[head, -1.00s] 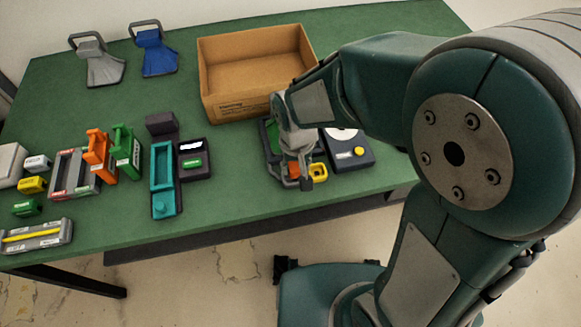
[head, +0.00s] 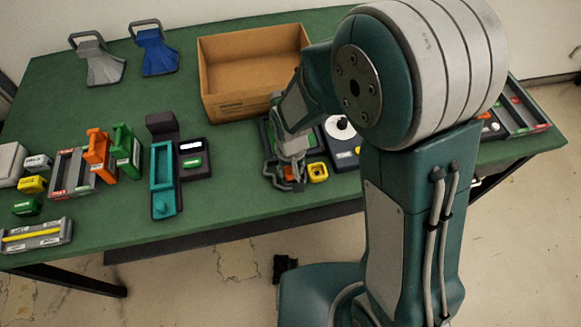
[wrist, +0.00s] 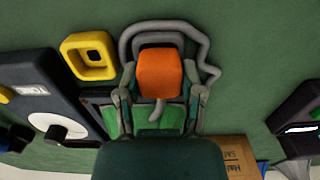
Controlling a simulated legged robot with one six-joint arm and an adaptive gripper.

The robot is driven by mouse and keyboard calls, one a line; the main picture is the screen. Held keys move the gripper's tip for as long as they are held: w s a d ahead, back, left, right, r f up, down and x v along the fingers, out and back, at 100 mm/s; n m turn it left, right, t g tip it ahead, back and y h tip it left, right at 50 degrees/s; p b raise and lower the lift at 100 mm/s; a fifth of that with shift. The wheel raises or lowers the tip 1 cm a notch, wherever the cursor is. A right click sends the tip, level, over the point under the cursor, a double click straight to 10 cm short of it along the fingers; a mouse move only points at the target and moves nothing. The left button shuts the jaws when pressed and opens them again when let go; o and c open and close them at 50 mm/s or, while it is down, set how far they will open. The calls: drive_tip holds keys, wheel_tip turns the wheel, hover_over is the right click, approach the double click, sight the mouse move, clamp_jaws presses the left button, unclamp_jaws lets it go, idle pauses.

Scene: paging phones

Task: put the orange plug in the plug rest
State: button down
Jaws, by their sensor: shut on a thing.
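In the wrist view the orange plug (wrist: 160,74) sits between the two fingers of my gripper (wrist: 159,92), which is shut on it. A grey cord or frame loops around the plug's far side. A yellow square piece with a dark hole (wrist: 89,56) lies just left of the plug; it also shows in the head view (head: 317,172). In the head view my gripper (head: 287,174) is low over the front of the table, and its fingers hide most of the plug. I cannot tell for sure which piece is the plug rest.
A dark unit with a white dial (head: 341,128) stands right of my gripper. An open cardboard box (head: 250,106) is behind it. A teal tray (head: 163,180) and a dark device with a small screen (head: 194,165) stand to the left. Green table between them is bare.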

sight(291, 169)
drive_tip(key=shift+c, duration=1)
unclamp_jaws()
wheel_tip(291, 169, up, 12)
drive_tip(key=s+d+r+m+t, duration=0.1)
drive_tip(key=s+d+r+t, duration=0.1)
drive_tip(key=s+d+r, duration=0.3)
drive_tip(key=s+d+r+m+t, duration=0.2)
drive_tip(key=s+d+r, duration=0.4)
drive_tip(key=d+r, duration=0.3)
drive_tip(key=d+t, duration=0.1)
drive_tip(key=d, duration=0.2)
drive_tip(key=shift+d+t, duration=0.25)
drive_tip(key=shift+t, duration=0.05)
